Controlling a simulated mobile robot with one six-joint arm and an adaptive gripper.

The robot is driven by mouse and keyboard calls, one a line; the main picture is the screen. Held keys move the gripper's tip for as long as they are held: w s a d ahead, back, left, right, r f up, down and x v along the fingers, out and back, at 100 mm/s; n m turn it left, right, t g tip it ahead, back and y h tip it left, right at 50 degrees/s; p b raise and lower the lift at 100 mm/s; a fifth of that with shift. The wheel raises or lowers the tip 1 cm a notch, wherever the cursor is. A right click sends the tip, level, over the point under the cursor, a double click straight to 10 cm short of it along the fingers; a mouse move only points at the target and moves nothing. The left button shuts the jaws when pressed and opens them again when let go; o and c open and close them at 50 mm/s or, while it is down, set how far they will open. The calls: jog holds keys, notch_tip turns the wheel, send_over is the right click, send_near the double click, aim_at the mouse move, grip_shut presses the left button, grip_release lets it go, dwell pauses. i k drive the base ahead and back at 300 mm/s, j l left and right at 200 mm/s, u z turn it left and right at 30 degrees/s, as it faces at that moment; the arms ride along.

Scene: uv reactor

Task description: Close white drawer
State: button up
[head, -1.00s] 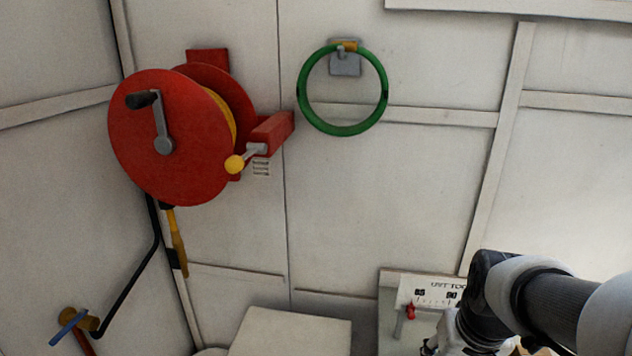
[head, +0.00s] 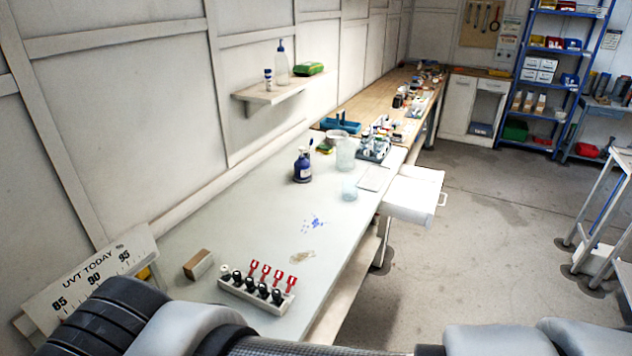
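The white drawer (head: 412,192) juts out from the right side of the grey-white workbench (head: 240,240). It stands open over the floor aisle, with its light handle (head: 442,199) on its outer, right-hand face. What is inside the drawer cannot be made out. My arm crosses the bottom of the head view, well in front of the drawer and apart from it. My gripper is not in view.
A rack with black and red pieces (head: 258,290) and a small brown block (head: 198,264) are on the near bench end. A blue bottle (head: 302,167) stands further back. The floor (head: 470,260) right of the bench is clear; a metal-framed stand (head: 598,210) is at the right.

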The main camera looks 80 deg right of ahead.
aim_at(412, 196)
jog(key=k+z, duration=0.1)
jog(key=z, duration=0.35)
jog(key=k+l+z, duration=0.1)
jog(key=z, duration=0.35)
jog(key=l+z, duration=0.2)
jog(key=z, duration=0.25)
jog(key=k+l+z, duration=0.1)
jog(key=z, duration=0.3)
jog(key=k+l+z, duration=0.1)
jog(key=l+z, duration=0.25)
jog(key=l, duration=0.9)
jog(key=i+l+z, duration=0.1)
jog(key=l+z, duration=0.25)
jog(key=l, duration=0.85)
jog(key=i+l+z, duration=0.15)
jog(key=i, duration=0.3)
jog(key=i+l+z, duration=0.15)
jog(key=i, duration=0.3)
